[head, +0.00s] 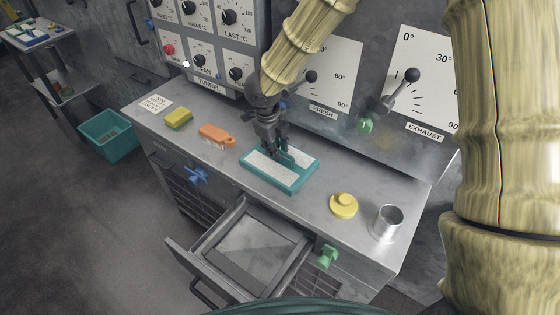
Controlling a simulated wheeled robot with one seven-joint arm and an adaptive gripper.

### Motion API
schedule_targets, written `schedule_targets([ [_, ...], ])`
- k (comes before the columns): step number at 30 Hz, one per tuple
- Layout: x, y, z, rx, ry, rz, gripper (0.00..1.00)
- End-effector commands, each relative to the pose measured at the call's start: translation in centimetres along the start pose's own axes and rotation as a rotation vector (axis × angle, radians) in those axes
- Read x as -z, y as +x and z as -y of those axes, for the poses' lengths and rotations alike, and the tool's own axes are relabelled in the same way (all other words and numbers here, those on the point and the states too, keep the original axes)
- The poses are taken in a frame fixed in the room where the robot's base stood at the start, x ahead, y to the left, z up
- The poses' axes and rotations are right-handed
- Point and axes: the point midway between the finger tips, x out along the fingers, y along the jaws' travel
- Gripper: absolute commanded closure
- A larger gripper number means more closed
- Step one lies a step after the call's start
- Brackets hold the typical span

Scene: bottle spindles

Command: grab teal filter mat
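The teal filter mat (309,169) is a flat rectangle with a teal rim and pale panels. It lies on the grey metal counter near its middle. My gripper (279,156) points down over the mat, with its fingertips at or just above the mat's middle. The fingers cover part of the mat. I cannot tell whether they touch it or how far apart they are.
A yellow sponge (179,118) and an orange brush (216,135) lie left of the mat. A yellow round object (343,206) and a metal cup (387,222) stand right. An open drawer (250,249) juts out in front. The control panel (330,85) rises behind.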

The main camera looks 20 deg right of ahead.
Motion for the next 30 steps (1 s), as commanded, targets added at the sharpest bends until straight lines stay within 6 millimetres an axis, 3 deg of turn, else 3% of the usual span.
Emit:
schedule_targets([
  [4, 0.1, 1.3, 0.0, -0.001, 0.000, -0.001, 0.79],
  [12, 0.0, 1.6, 0.0, -0.001, 0.000, 0.001, 0.79],
  [13, 0.0, 1.6, 0.0, -0.001, 0.000, 0.001, 0.81],
  [16, 0.0, 1.6, 0.0, -0.001, 0.000, 0.001, 0.99],
  [17, 0.0, 1.6, 0.0, -0.001, 0.000, 0.000, 1.00],
  [30, 0.1, 1.3, 0.0, -0.001, 0.001, 0.001, 1.00],
])
